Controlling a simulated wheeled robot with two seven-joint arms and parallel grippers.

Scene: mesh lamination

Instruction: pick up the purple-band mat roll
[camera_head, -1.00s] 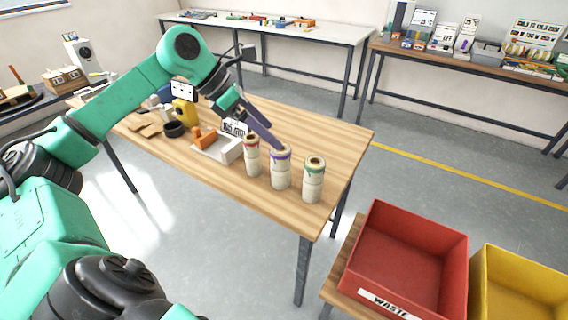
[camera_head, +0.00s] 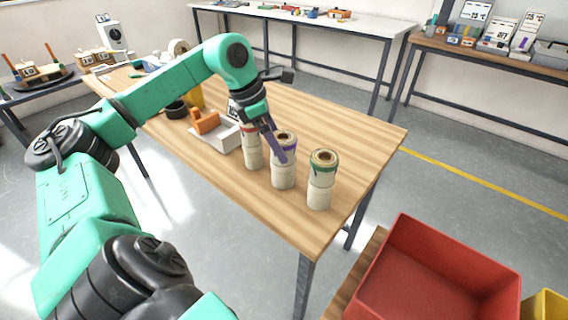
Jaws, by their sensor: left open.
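The purple-band mat roll (camera_head: 283,178) stands upright near the front right edge of the wooden table, in the middle of a row of three pale rolls. The red-band roll (camera_head: 252,156) stands to its left and the green-band roll (camera_head: 320,190) to its right. My left gripper (camera_head: 279,152) is open, with its dark purple fingers slanting down at the purple-band roll. One finger overlaps the roll's upper left side and hides part of the band. I cannot tell whether it touches. The other finger is not clearly seen. My right gripper is out of view.
The wooden table (camera_head: 240,193) has free room in front of the rolls. A white block with an orange part (camera_head: 207,122) lies left of them. A red bin (camera_head: 440,270) stands at lower right, beside a partly seen yellow bin (camera_head: 546,306).

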